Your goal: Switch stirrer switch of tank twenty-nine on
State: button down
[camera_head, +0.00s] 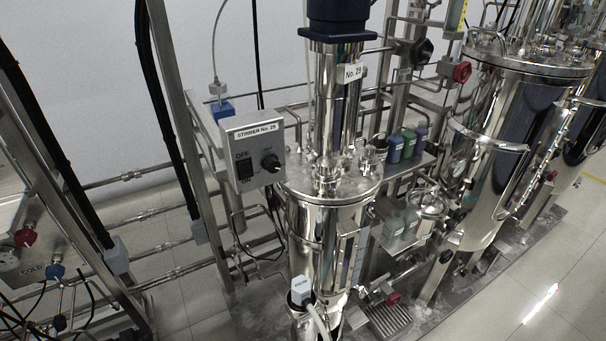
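A grey control box (284,143) labelled "STIRRER No. 29" is mounted left of a shiny steel tank (312,215). A "No. 29" plate (352,72) is on the column above that tank. On the left of the box's face is a black rocker switch (245,169), with OFF printed above it and ON below. Which side of the rocker is pressed is too small to tell. A black round knob (270,163) is right of the switch. My gripper is not in view.
Steel posts and black hoses (165,100) stand left of the box. Bottles with coloured caps (408,142) stand on a shelf right of the tank. A larger steel tank (495,130) is farther right. Tiled floor (545,300) is clear at the lower right.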

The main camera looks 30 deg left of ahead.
aim_at(244, 167)
jog(key=z, duration=1)
jog(key=k, duration=0.15)
jog(key=u, duration=1.85)
